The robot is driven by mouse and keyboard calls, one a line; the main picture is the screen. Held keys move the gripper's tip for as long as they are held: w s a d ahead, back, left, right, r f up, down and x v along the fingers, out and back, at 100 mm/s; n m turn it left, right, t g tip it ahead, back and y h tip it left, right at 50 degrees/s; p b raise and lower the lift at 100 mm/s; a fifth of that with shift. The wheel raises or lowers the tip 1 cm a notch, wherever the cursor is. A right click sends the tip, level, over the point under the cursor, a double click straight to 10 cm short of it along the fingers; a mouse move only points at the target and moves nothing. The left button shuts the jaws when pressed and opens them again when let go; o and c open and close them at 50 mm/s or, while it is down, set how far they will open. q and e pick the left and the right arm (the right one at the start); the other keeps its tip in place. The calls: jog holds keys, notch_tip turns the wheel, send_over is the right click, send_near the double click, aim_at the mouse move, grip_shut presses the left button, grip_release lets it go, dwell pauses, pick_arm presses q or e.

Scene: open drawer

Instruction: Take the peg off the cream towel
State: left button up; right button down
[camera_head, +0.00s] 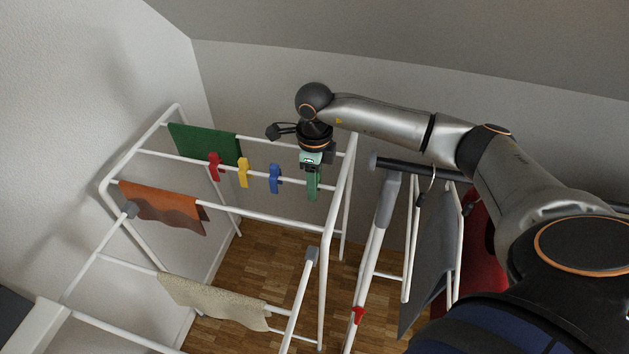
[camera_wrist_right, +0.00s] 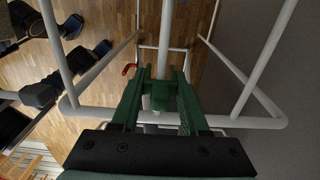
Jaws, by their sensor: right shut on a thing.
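The cream towel (camera_head: 213,300) hangs over a front rod of the white drying rack (camera_head: 263,219); I see no peg on it in the head view. My right gripper (camera_head: 312,172) is at the rack's rear rod, to the right of a row of pegs and well behind the cream towel. It is shut on a green peg (camera_head: 313,188), which also shows between the green fingers in the right wrist view (camera_wrist_right: 160,97). Whether that peg still touches the rod is hard to tell. My left gripper is out of view.
A red peg (camera_head: 214,166), yellow peg (camera_head: 243,172) and blue peg (camera_head: 274,178) sit on the rear rod. A green towel (camera_head: 203,142) and an orange towel (camera_head: 160,207) hang on the rack. A second rack with a grey cloth (camera_head: 430,262) stands right.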

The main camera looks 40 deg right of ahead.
jog(key=shift+c, duration=1.7)
grip_release()
notch_tip(320, 180, up, 13)
jog(key=shift+f+b, duration=0.2)
jog(key=shift+b, duration=0.15)
